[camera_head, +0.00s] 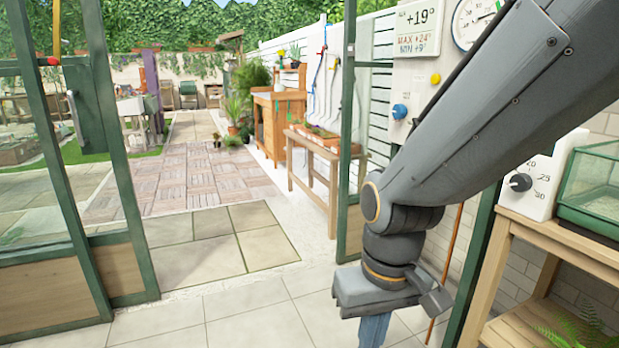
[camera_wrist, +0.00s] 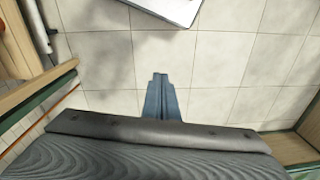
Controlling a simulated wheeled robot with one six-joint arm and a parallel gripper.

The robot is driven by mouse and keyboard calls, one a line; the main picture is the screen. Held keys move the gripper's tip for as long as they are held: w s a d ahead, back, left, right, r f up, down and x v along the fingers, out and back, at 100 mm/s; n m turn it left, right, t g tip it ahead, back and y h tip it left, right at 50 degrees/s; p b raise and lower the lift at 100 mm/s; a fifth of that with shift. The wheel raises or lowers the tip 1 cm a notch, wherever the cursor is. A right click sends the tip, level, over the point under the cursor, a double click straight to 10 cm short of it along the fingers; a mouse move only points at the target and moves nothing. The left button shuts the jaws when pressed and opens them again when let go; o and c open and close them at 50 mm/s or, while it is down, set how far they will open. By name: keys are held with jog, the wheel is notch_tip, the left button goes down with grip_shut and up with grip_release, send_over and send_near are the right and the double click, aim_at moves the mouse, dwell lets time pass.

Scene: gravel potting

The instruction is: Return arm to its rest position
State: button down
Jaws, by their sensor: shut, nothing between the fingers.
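My arm reaches across the right half of the head view and bends down at the wrist. My gripper (camera_head: 374,331) points straight down over the pale floor tiles, and its lower end is cut off by the frame edge. In the wrist view my gripper (camera_wrist: 160,82) shows two blue-grey fingers pressed together with nothing between them.
A green-framed doorway (camera_head: 110,180) opens onto a paved path (camera_head: 220,235). A wooden shelf (camera_head: 570,245) with a glass case (camera_head: 595,190) and a dial box (camera_head: 535,185) stands close at right. A wooden planter table (camera_head: 325,160) stands beyond the doorway.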

jog(key=s+d+r+m+p, duration=0.2)
jog(key=d+r+p, duration=0.8)
jog(key=p, duration=0.5)
notch_tip(320, 180, up, 3)
jog(key=shift+s+f+m+h, duration=0.2)
jog(key=shift+m+h, duration=0.2)
